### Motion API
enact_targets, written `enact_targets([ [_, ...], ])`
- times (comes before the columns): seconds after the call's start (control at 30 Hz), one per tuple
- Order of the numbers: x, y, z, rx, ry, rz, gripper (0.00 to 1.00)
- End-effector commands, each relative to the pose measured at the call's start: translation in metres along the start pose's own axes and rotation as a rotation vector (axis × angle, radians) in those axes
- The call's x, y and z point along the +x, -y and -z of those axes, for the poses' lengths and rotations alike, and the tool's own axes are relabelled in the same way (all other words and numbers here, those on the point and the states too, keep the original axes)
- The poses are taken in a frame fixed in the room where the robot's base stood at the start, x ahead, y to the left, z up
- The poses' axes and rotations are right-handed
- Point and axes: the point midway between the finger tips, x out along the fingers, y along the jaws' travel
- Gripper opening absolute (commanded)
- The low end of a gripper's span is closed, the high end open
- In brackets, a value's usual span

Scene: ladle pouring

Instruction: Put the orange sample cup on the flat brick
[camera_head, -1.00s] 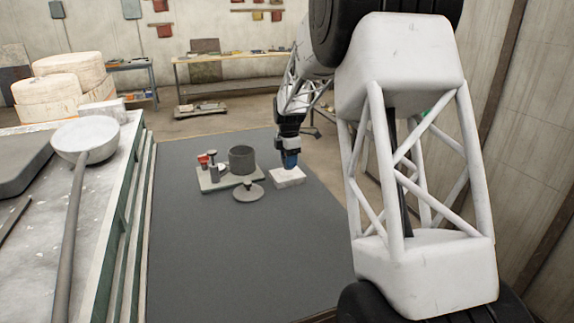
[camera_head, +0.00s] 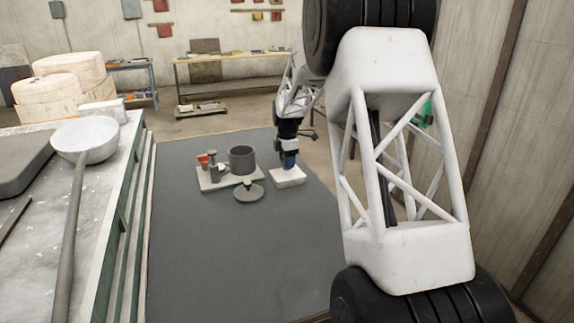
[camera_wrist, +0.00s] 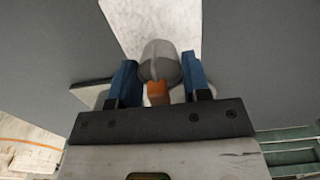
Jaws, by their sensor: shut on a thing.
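My gripper (camera_wrist: 161,88) is shut on the orange sample cup, with a blue finger on each side. In the wrist view a small orange part (camera_wrist: 157,93) shows between the fingers, below a grey rounded part (camera_wrist: 160,58). The pale flat brick (camera_head: 289,178) lies on the dark table, and it also shows behind the cup in the wrist view (camera_wrist: 137,18). In the head view my gripper (camera_head: 289,163) points down at the brick's top. The fingers hide the cup there, and I cannot tell whether it touches the brick.
Left of the brick, a tray (camera_head: 208,184) bears a dark pot (camera_head: 242,159) and small items, one with a red top (camera_head: 203,158). A round lid with a knob (camera_head: 249,192) lies in front. A long ladle (camera_head: 86,140) rests on the left bench. The front table is clear.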

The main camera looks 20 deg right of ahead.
Motion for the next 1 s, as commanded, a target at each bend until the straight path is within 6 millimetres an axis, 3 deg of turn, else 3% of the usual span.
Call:
enact_targets([
  [0.2, 0.016, 0.0, 0.0, 0.0, 0.0, -0.001, 0.11],
  [0.67, 0.021, 0.0, 0.0, 0.0, 0.0, 0.0, 0.11],
  [0.7, 0.02, 0.0, 0.0, 0.0, 0.0, 0.0, 0.5],
  [0.83, 0.02, 0.0, 0.0, 0.0, 0.0, 0.0, 0.69],
  [1.0, 0.02, 0.0, 0.0, 0.0, 0.0, 0.0, 0.69],
])
